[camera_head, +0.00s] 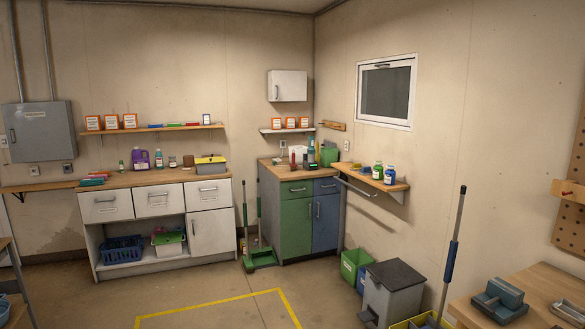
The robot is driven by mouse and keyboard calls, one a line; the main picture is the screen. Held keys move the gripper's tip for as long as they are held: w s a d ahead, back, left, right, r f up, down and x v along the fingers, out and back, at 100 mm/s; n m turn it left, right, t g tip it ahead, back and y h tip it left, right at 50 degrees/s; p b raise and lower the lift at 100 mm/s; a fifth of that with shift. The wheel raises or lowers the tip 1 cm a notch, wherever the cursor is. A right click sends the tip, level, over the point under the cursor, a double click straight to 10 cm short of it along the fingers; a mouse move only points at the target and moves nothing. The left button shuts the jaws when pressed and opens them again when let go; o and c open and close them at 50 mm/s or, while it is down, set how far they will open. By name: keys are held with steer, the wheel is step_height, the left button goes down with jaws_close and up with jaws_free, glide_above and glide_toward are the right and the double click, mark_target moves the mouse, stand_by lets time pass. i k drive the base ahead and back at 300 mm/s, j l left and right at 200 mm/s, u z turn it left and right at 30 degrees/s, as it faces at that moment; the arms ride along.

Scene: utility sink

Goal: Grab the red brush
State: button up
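I cannot pick out the red brush for certain. A small upright red object (292,161) stands on the wooden top of the green and blue cabinet (272,173) in the back corner. Another thin red item (174,124) lies on the long wall shelf (143,131) at the left. Reddish and green flat items (94,178) lie at the left end of the white cabinet's counter (135,179). All are too small to identify as a brush. My gripper is not in view.
Open floor (210,299) with a yellow marked line (213,302) lies in front of the cabinets. A grey bin (391,294), a green bin (353,262) and a long-handled mop (453,250) stand at the right. A wooden table (545,287) fills the lower right corner.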

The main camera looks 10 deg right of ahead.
mark_target(294, 166)
steer(key=i+u, duration=0.1)
steer(key=i, duration=3.7)
steer(key=i+z, duration=0.2)
steer(key=i, duration=0.3)
steer(key=i+j+z, duration=0.25)
steer(key=i, duration=0.2)
steer(key=i+j+z, duration=0.2)
steer(key=i, duration=0.25)
steer(key=i+j+z, duration=0.8)
steer(key=z, duration=0.15)
steer(key=i, duration=0.1)
